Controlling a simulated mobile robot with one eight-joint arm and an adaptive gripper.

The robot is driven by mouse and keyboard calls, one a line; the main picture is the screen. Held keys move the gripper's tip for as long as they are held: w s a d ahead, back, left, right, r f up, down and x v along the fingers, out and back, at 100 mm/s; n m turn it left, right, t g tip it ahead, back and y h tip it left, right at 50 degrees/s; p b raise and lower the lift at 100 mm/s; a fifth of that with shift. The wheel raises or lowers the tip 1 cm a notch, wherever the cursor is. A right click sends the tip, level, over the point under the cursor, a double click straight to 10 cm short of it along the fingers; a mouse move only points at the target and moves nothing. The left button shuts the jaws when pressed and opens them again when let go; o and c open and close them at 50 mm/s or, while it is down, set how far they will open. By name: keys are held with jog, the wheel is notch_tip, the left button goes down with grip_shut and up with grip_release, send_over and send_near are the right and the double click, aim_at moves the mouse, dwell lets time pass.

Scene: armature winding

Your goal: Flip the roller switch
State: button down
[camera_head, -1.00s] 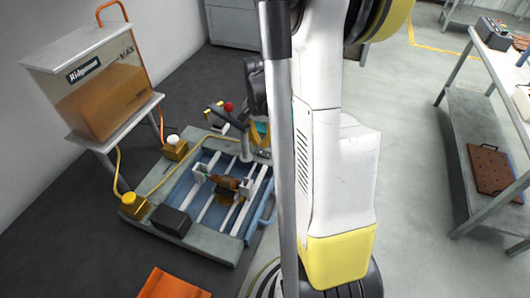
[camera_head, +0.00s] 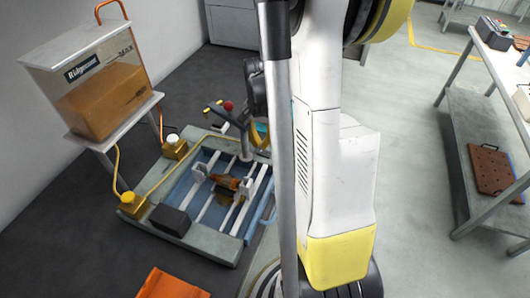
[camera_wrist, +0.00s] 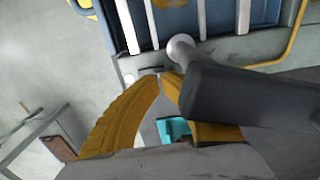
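The blue-and-grey machine (camera_head: 211,239) with white rails and a copper-brown armature (camera_head: 229,183) lies on the floor in the head view. My gripper (camera_wrist: 163,79) has two yellow curved fingers, with the tips drawn close together over the machine's grey edge. A small dark piece (camera_wrist: 151,71) lies on that edge, right by the fingertips. I cannot tell whether it is the roller switch, or whether the fingers touch it. A dark lever with a pale round end (camera_wrist: 182,47) crosses beside the right finger and hides part of it. In the head view, the gripper (camera_head: 259,137) is partly hidden by my arm.
A tank of brown liquid (camera_head: 100,98) stands at the left. Yellow boxes with a white button (camera_head: 174,146) and a yellow button (camera_head: 132,203) sit on the machine's left side. An orange item (camera_head: 172,285) lies in front. A workbench (camera_head: 465,120) stands right, beyond clear floor.

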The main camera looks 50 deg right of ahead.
aim_at(261, 151)
jog(key=shift+f+b, duration=0.4)
jog(key=shift+f, duration=0.15)
jog(key=shift+r, duration=0.1)
jog(key=shift+r+p, duration=2.6)
jog(key=shift+r, duration=0.85)
